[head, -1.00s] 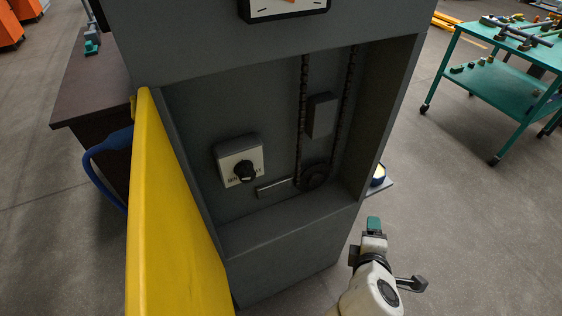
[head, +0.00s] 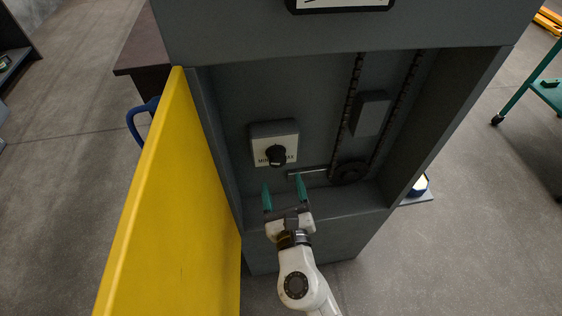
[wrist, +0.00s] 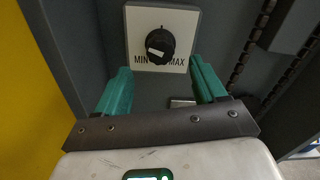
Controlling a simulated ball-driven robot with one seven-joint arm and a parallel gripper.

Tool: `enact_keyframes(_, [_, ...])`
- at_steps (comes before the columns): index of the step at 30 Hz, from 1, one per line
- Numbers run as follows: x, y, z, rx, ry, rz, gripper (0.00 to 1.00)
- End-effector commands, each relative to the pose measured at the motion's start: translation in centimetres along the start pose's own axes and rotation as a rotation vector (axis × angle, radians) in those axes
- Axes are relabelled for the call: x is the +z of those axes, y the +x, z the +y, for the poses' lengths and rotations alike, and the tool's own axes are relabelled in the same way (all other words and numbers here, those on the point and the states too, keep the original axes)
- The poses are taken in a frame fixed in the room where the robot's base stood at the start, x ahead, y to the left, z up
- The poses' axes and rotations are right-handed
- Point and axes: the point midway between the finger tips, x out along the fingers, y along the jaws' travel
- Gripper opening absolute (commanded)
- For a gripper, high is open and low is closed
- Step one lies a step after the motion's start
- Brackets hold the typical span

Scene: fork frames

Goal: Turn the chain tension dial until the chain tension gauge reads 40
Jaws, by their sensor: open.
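The chain tension dial (head: 276,155) is a black knob on a white plate inside the open grey cabinet. In the wrist view the dial (wrist: 160,45) sits above the plate's MIN and MAX marks, with a pale mark on its lower left side. My gripper (head: 284,183) is open and empty, with its green fingers just below the dial in the head view. In the wrist view the fingertips (wrist: 161,68) are spread to either side, below and apart from the dial. A gauge (head: 340,4) at the top is cut off; its reading cannot be seen.
The yellow door (head: 170,200) stands open close on the left. The chain (head: 352,100), a sprocket and a grey box (head: 370,113) are to the right of the dial. A horizontal bar (head: 308,173) lies near my right finger. The cabinet's side wall bounds the right.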

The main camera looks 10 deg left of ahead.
Motion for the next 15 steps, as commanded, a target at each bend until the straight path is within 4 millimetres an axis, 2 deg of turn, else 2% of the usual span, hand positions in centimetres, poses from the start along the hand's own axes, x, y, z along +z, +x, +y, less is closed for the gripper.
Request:
enact_keyframes(1, [0.0,1.1,0.0,-0.002,0.002,-0.002,0.70])
enact_keyframes(6, [-0.1,4.1,0.0,-0.003,0.003,-0.002,0.70])
enact_keyframes(10, [-0.1,5.8,0.0,-0.003,0.004,-0.001,0.70])
enact_keyframes(15, [-0.1,7.0,0.0,-0.001,0.004,0.000,0.70])
